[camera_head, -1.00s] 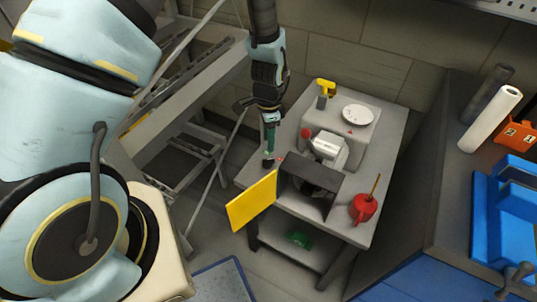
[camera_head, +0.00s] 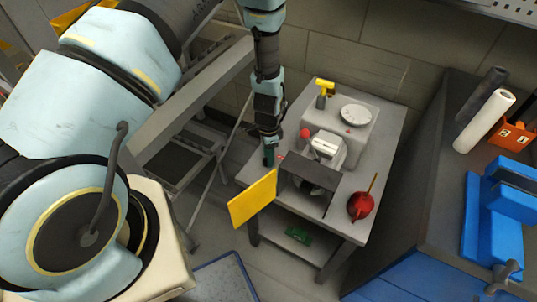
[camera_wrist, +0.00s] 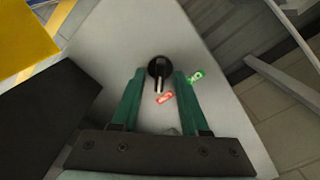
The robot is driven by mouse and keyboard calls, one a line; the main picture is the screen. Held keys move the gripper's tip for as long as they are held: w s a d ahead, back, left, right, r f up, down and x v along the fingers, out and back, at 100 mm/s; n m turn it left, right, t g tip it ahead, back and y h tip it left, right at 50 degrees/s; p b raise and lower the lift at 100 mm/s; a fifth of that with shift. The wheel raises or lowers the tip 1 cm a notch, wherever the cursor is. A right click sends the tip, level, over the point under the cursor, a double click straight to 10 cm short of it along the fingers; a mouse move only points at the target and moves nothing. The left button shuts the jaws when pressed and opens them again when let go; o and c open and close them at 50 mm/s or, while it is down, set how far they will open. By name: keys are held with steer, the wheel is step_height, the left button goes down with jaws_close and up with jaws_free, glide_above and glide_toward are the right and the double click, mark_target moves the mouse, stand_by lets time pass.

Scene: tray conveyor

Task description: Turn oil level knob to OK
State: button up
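The oil level knob (camera_wrist: 158,70) is a round black knob with a pale pointer on a light grey panel, seen in the wrist view. Its pointer aims down toward the red label (camera_wrist: 165,97). A green label (camera_wrist: 196,77) reading OK lies to the right of the knob. My gripper (camera_wrist: 159,75) has two green fingers, open, one on each side of the knob with gaps between. In the head view my gripper (camera_head: 269,160) points down at the left edge of the grey table, and it hides the knob there.
A yellow panel door (camera_head: 252,199) stands open in front of a dark box (camera_head: 308,178) on the grey table (camera_head: 356,215). A red oil can (camera_head: 361,206), a white plate (camera_head: 356,115) and a yellow-handled item (camera_head: 325,88) are also there. A blue-fronted bench (camera_head: 420,265) stands right.

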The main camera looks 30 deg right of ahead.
jaws_close()
stand_by(0.3)
steer(key=shift+n+b, duration=0.3)
steer(key=n+b, duration=0.1)
steer(key=n, duration=0.1)
steer(key=shift+f+n+b, duration=0.15)
steer(key=shift+n+b, duration=0.15)
steer(key=shift+b, duration=0.1)
steer(key=n+b, duration=0.2)
steer(key=n, duration=0.3)
steer(key=shift+w+n, duration=0.15)
steer(key=shift+n, duration=0.15)
steer(key=n+b, duration=0.1)
steer(key=n, duration=0.3)
steer(key=shift+b, duration=0.35)
steer(key=shift+w+a+n, duration=0.1)
steer(key=shift+a+n, duration=0.05)
steer(key=shift+n, duration=2.35)
steer(key=shift+r, duration=0.2)
steer(key=shift+o, duration=0.2)
jaws_free()
